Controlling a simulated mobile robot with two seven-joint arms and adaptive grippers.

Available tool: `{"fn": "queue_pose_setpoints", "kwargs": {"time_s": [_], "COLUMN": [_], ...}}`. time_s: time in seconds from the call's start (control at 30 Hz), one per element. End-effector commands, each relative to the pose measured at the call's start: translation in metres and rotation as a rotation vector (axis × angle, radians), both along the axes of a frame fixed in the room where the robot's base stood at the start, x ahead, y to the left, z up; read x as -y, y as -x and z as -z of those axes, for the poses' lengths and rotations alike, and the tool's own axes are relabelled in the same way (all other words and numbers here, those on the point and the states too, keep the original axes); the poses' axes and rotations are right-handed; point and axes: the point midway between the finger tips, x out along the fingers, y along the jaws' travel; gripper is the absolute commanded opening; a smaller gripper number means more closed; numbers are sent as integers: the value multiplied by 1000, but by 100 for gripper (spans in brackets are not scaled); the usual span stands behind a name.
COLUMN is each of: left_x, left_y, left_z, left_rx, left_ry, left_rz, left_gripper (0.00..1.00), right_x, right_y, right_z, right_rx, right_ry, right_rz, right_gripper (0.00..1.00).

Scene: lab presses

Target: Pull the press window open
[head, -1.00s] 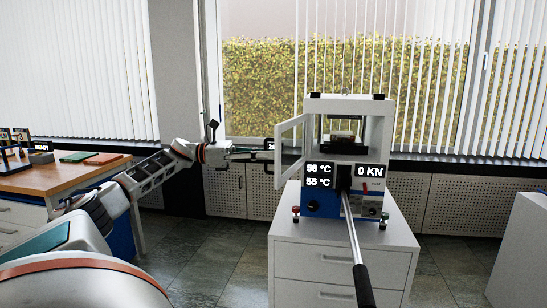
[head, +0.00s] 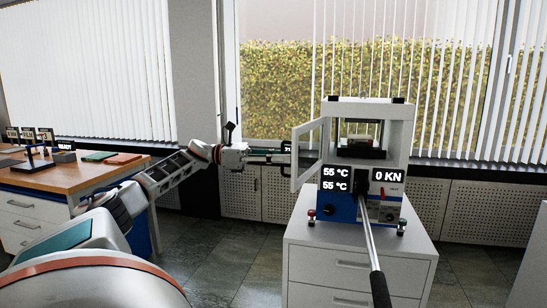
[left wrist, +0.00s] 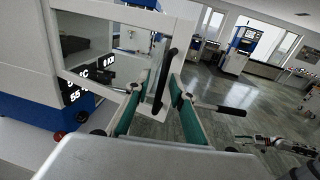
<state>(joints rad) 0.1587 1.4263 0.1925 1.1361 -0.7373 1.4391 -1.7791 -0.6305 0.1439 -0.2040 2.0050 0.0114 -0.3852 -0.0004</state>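The press (head: 395,125) is a white-framed machine with a blue base, standing on a white cabinet. Its window (head: 308,153), a clear pane in a white frame, is swung out to the left, and the front opening is uncovered. My left gripper (head: 283,155) is at the window's outer edge. In the left wrist view, the window frame (left wrist: 120,20) carries a black handle (left wrist: 167,75). The teal-padded fingers of my left gripper (left wrist: 155,100) are apart, with the handle between them, closer to the right finger. Contact is unclear.
A long lever (head: 368,240) with a black grip sticks out from the press front. A white cabinet (head: 335,245) carries the press. A wooden table (head: 80,178) with small devices and plates stands at the left. Open floor lies between them.

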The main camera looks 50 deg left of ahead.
Motion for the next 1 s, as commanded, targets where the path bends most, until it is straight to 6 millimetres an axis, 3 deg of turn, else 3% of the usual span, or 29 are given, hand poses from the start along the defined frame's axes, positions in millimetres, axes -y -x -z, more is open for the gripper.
{"fn": "queue_pose_setpoints", "kwargs": {"time_s": [0.27,0.7,1.0], "left_x": [-15,-70,-81], "left_y": [16,75,88], "left_z": [2,0,-1], "left_rx": [-3,-1,1], "left_ry": [0,1,1], "left_rz": [-2,-4,0], "left_gripper": [23,23,23], "right_x": [0,0,0], "right_y": [1,2,2], "right_z": [1,1,1], "right_rx": [-3,-4,-4], "right_ry": [0,-1,-1], "right_rz": [2,4,4], "right_gripper": [40,40,40]}}
